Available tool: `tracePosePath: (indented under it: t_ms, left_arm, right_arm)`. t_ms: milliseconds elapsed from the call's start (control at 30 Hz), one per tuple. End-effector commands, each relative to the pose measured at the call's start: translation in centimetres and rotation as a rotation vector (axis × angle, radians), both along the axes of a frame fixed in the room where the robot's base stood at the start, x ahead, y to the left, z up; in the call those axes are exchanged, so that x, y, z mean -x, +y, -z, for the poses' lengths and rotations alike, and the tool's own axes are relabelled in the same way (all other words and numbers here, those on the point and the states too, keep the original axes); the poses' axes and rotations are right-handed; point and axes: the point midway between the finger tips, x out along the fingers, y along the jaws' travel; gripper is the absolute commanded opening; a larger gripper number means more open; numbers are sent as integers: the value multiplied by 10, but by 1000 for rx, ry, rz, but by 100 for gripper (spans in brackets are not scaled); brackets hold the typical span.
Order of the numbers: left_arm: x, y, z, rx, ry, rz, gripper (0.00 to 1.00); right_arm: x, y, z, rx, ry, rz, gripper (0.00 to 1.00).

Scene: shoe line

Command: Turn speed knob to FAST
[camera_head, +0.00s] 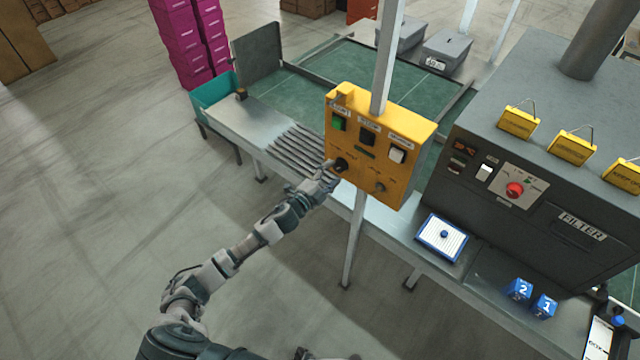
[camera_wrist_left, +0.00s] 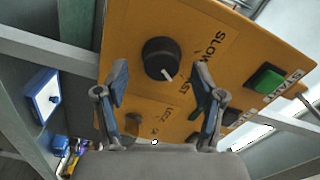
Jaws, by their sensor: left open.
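The speed knob (camera_head: 341,164) is a round black dial on the front of the yellow control box (camera_head: 408,122). In the left wrist view, the knob (camera_wrist_left: 158,55) has a white mark pointing down and right, near the partly hidden FAST lettering (camera_wrist_left: 185,86); the SLOW lettering (camera_wrist_left: 208,44) is above that. My left gripper (camera_head: 331,172) is in front of the box at the knob. In the wrist view, my left gripper (camera_wrist_left: 160,72) is open, with one finger on each side below the knob and visible gaps to it. My right gripper is not recognisable in view.
The box is fixed to a metal post (camera_head: 386,60). Behind are a roller conveyor (camera_head: 297,150) and a dark filter machine (camera_head: 540,160). Floor at left is clear.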

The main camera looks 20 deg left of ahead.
Motion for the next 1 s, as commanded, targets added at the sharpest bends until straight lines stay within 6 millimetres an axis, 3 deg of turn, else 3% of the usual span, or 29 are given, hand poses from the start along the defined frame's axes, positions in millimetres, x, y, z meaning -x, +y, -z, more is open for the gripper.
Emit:
tracePosePath:
  t_ms: [200, 400, 1000]
  left_arm:
    - [49, 17, 3, 0, 4, 2, 68]
    - [78, 29, 3, 0, 3, 1, 68]
    - [86, 32, 1, 0, 1, 1, 68]
  right_arm:
    - [0, 0, 0, 0, 0, 0, 40]
    - [0, 0, 0, 0, 1, 0, 40]
    - [0, 0, 0, 0, 1, 0, 40]
